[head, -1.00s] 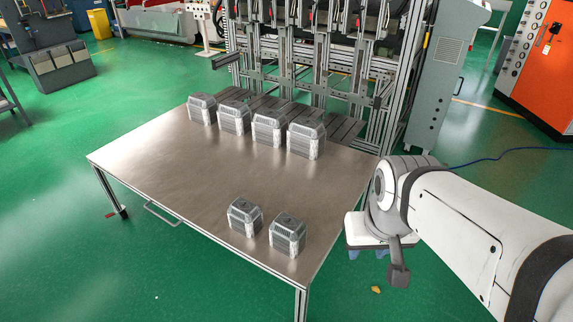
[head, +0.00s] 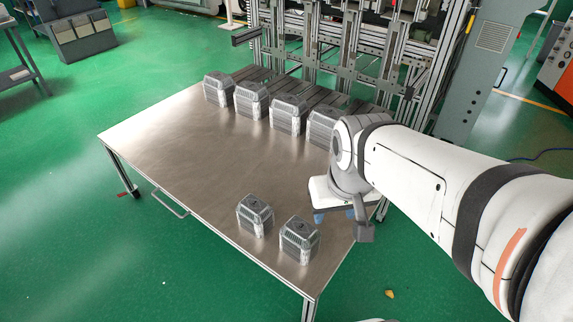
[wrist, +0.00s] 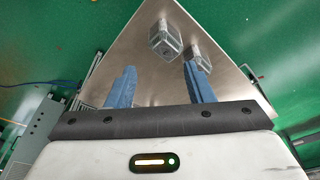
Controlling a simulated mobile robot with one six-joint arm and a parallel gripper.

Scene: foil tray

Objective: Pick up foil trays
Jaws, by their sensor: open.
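Two silver foil tray stacks stand near the front corner of the table, one on the left (head: 255,215) and one on the right (head: 299,240). Two stacks also show in the wrist view, one ahead between my fingers' lines (wrist: 165,42) and one (wrist: 199,58) partly behind the right finger. Several more stacks stand in a row at the back, including one at the far left (head: 219,88); my arm partly covers the rightmost. My gripper (head: 334,216) is open and empty, its blue fingers (wrist: 160,84) pointing down above the table's right side, apart from the stacks.
The metal table (head: 190,155) has a wide clear middle between the back row and the front pair. A metal-framed rack (head: 345,60) stands right behind the table. A grey cabinet (head: 480,80) stands at the right. Green floor (head: 60,230) is free to the left.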

